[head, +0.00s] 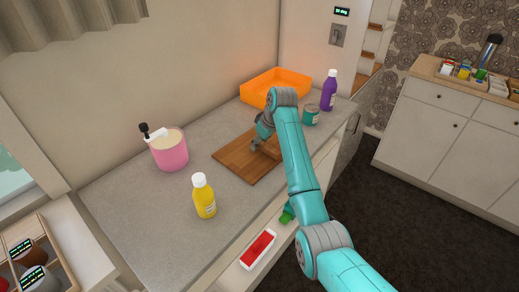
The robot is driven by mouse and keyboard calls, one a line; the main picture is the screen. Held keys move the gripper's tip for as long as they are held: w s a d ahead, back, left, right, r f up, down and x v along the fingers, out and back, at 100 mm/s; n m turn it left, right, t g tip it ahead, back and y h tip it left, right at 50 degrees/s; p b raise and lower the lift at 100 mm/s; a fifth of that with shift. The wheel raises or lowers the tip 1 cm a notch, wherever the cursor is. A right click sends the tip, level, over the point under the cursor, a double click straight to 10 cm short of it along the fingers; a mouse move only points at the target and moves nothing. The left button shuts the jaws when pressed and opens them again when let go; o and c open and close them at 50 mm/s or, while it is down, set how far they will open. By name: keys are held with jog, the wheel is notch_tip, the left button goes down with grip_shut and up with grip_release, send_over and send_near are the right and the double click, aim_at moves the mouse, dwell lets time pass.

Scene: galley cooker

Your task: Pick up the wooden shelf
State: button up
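A flat brown wooden board (238,164) lies on the grey counter. A smaller wooden piece (272,152) shows at its right part, partly hidden by my arm; I cannot tell whether it is the wooden shelf. My gripper (256,145) points down over the board, close to this piece. Its fingers are small and partly hidden, so I cannot tell whether they are open or touch anything.
An orange tray (262,93), teal can (311,115) and purple bottle (328,91) stand behind. A pink pot (170,153) and yellow bottle (204,198) stand left. The counter's front left is clear. A wooden rack (58,256) holds jars at lower left.

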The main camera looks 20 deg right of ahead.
grip_shut()
notch_tip(320, 180, up, 10)
jog(key=shift+r, duration=0.1)
dwell(0.4)
